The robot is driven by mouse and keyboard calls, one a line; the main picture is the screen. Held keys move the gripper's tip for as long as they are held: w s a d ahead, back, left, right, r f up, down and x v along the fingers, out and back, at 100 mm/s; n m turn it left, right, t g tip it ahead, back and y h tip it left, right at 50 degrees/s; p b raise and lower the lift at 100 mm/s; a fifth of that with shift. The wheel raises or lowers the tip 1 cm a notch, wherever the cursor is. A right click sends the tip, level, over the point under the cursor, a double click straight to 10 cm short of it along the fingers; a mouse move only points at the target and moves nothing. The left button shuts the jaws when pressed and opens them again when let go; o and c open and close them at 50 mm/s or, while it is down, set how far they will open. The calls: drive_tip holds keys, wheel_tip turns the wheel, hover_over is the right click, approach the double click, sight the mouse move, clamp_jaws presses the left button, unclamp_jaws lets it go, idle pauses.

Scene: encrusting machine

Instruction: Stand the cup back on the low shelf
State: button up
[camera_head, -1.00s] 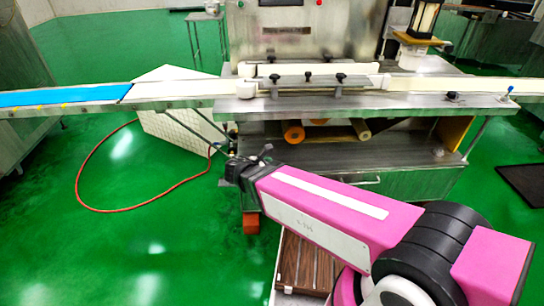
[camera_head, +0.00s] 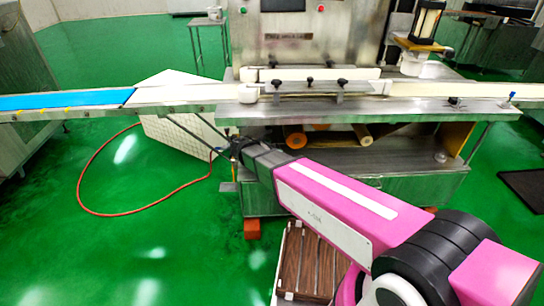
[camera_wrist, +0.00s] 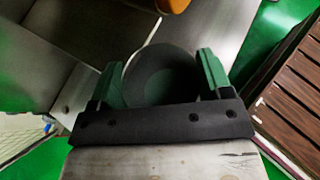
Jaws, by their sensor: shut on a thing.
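The cup (camera_wrist: 160,76) is dark and round in the wrist view, with its circular face toward the camera. The green fingers of my gripper (camera_wrist: 162,78) are shut on it, one on each side. The low shelf (camera_head: 375,159) is the grey metal surface under the machine's table in the head view. In that view my wrist is at the shelf's left end, and I cannot make out the cup or the fingertips. I cannot tell whether the cup touches the shelf.
Orange and tan rolls (camera_head: 296,139) lie under the machine table (camera_head: 330,112). A small round thing (camera_head: 440,157) sits at the shelf's right. A white perforated panel (camera_head: 180,135) leans at left. A brown slatted thing (camera_head: 308,262) is below my arm. A red hose (camera_head: 80,180) lies on the floor.

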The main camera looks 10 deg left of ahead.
drive_tip(key=shift+w+f, duration=0.15)
drive_tip(key=shift+f, duration=2.05)
drive_tip(key=shift+f, duration=0.15)
drive_tip(key=o, duration=1)
drive_tip(key=shift+o, duration=0.2)
drive_tip(key=shift+a+r, duration=0.15)
drive_tip(key=shift+r, duration=0.15)
drive_tip(key=v, duration=1.1)
drive_tip(key=shift+s, duration=0.4)
